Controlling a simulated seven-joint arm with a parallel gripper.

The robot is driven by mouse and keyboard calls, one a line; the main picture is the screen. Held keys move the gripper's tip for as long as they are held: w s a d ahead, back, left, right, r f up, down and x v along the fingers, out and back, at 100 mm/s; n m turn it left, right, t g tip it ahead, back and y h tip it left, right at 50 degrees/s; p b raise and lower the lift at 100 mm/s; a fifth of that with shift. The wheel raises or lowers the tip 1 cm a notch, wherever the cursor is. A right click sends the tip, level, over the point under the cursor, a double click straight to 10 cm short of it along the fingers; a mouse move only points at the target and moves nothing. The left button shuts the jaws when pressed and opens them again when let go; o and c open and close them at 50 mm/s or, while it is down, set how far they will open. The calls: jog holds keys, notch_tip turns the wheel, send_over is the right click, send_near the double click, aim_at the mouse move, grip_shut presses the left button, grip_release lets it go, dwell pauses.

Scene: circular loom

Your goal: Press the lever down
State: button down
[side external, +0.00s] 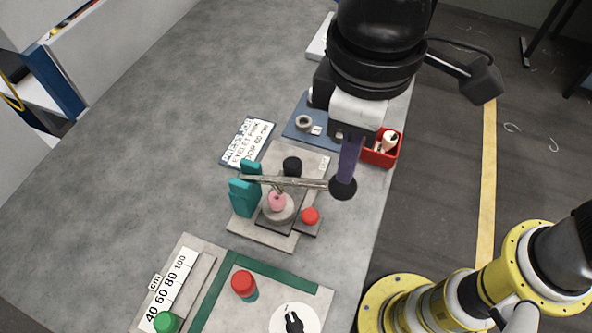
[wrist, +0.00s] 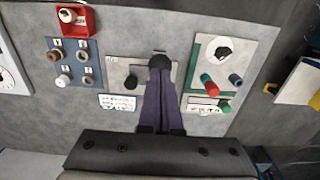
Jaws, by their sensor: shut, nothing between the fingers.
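The lever (side external: 285,181) is a metal bar on a teal bracket (side external: 243,196). It ends in a black ball knob (side external: 343,188) at the right, and looks nearly level in the side view. Below the bar a pink piece (side external: 277,200) sits on a round grey base. My gripper (side external: 346,174) is shut and empty, with purple fingers pointing down at the knob. The fingertips overlap the knob in the side view; I cannot tell whether they touch it. In the wrist view the knob (wrist: 160,62) shows just past the fingertips (wrist: 160,76).
A red button (side external: 311,215) and a black cylinder (side external: 292,165) stand beside the press. A red bin (side external: 381,149) is behind, near the table edge. A panel with a red knob (side external: 243,282) and a white dial (side external: 295,320) lies in front. The table's left side is clear.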

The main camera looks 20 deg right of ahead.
aim_at(341, 188)
jog(key=shift+f, duration=0.15)
jog(key=shift+f, duration=2.9)
jog(key=shift+r, duration=3.1)
